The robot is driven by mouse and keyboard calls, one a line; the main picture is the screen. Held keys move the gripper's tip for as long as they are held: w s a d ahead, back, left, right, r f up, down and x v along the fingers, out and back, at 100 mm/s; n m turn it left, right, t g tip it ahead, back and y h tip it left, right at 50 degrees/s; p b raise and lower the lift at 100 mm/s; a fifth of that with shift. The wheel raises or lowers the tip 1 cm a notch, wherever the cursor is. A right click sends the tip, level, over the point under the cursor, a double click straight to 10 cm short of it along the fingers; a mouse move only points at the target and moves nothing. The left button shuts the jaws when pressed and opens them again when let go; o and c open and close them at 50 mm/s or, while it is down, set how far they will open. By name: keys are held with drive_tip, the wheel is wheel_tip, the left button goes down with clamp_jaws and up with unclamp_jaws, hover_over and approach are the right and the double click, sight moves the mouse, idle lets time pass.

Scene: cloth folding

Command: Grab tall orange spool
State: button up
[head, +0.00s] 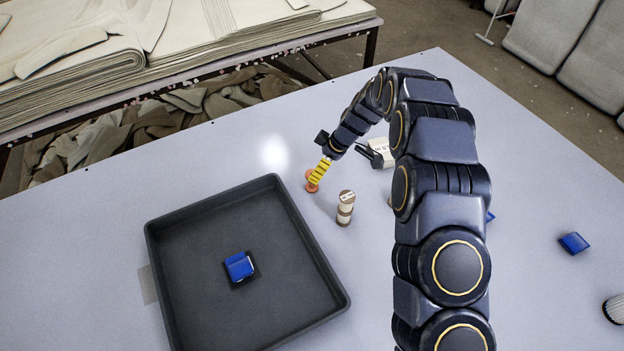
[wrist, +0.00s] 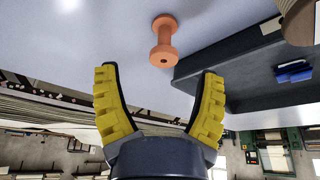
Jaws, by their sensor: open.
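The tall orange spool (wrist: 164,42) stands on the pale table in the wrist view, just beyond my fingertips and a little right of the middle between them. In the head view my gripper (head: 320,171) is low over the table at the spool.
A dark tray (head: 165,270) holding a blue block (head: 239,266) lies left of the spool. A brown and white spool (head: 345,208) stands close by on the right. A white box (head: 381,153) sits behind my arm. Another blue block (head: 574,243) lies far right.

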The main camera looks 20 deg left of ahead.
drive_tip(key=x, duration=0.5)
drive_tip(key=shift+s+a, duration=0.15)
drive_tip(key=shift+s, duration=0.1)
drive_tip(key=c, duration=1.1)
drive_tip(key=shift+r, duration=0.15)
drive_tip(key=shift+c, duration=0.2)
